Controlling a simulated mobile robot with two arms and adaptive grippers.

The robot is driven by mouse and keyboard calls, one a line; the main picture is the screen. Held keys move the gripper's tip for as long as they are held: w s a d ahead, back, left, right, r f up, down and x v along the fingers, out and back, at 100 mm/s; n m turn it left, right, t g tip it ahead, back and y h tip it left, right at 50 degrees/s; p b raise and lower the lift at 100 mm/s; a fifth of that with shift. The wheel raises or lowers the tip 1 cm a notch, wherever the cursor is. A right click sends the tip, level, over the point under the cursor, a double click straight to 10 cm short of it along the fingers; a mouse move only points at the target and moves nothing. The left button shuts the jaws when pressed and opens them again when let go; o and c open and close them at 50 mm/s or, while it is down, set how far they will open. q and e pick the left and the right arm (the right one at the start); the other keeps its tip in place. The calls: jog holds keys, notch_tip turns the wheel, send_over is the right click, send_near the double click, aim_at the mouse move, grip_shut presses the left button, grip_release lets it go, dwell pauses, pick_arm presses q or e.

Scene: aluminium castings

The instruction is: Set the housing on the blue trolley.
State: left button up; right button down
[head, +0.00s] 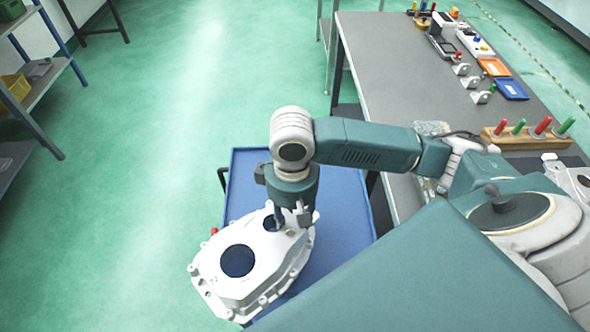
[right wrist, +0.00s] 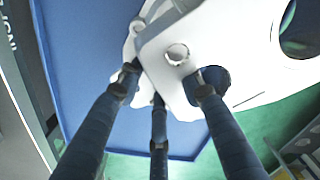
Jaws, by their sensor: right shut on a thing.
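The housing (head: 257,268) is a pale grey-white casting with a large round opening and a bolt flange around its edge. It overlaps the left side of the blue trolley (head: 338,195), and part of it reaches past that side over the floor. I cannot tell whether it touches the trolley. My right gripper (head: 287,218) is shut on the housing near its smaller opening. In the right wrist view its dark fingers (right wrist: 168,85) close around an edge of the housing (right wrist: 232,40), with the blue trolley (right wrist: 80,25) behind. My left gripper is not in view.
A grey workbench (head: 400,70) stands right of the trolley, with an orange tray (head: 493,67), a blue tray (head: 511,89) and a wooden rack (head: 530,138) of red and green handles. Shelving (head: 40,80) stands at far left. Green floor between is clear.

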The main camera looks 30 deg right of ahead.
jog(key=w+d+r+n+b, duration=0.2)
jog(key=w+d+r+n, duration=0.25)
jog(key=w+r, duration=0.3)
jog(key=w+d+r+n+b, duration=0.25)
jog(key=w+r+n, duration=0.25)
jog(key=w+r, duration=0.25)
jog(key=shift+w+d+f+p, duration=0.15)
jog(key=shift+f, duration=3.3)
jog(key=shift+w+d+f+p, duration=0.15)
jog(key=shift+w+f, duration=0.05)
jog(key=shift+f, duration=3.25)
jog(key=shift+w+d+f+p, duration=0.15)
jog(key=shift+f, duration=3.3)
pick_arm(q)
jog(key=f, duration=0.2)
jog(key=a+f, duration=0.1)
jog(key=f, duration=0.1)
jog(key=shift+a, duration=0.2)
pick_arm(e)
jog(key=c, duration=1.4)
grip_release()
jog(key=shift+f, duration=0.15)
jog(key=shift+c, duration=0.2)
jog(key=shift+o, duration=1.4)
jog(key=shift+s, duration=0.15)
